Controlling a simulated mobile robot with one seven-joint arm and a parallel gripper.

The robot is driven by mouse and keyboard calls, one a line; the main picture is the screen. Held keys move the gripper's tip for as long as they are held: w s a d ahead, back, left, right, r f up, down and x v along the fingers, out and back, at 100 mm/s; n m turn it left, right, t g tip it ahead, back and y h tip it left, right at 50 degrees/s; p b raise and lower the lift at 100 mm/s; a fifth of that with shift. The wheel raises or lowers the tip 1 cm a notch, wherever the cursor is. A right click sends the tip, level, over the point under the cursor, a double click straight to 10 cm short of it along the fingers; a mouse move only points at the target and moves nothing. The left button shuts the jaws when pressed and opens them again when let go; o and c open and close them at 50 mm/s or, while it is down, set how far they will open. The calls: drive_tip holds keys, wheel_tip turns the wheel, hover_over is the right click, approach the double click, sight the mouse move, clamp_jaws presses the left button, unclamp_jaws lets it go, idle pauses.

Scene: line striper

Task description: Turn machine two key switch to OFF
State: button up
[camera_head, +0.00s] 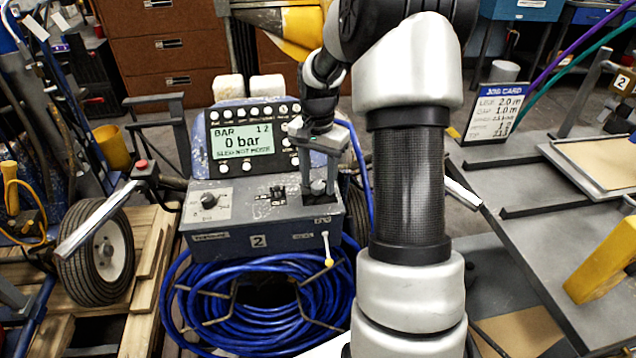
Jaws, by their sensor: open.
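Machine two is a blue-grey line striper with a control box (275,232) marked "2" on its front. A dark round knob (208,200) sits on a light plate at the left of the box top. A black switch (277,195) sits mid-panel. My gripper (318,186) points down over the right end of the box top, open, with its fingers either side of a small round control (318,187). This may be the key switch; its setting and any contact are hidden. The display (242,142) reads "0 bar".
Coiled blue hose (255,310) hangs below the box. A yellow-tipped lever (327,250) sticks out at its front. A handlebar (95,220) and wheel are at left. A grey table (500,180) with a job card (493,112) is at right.

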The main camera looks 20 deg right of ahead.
drive_tip(key=shift+f, duration=0.25)
drive_tip(key=c, duration=1.1)
drive_tip(key=shift+o, duration=0.2)
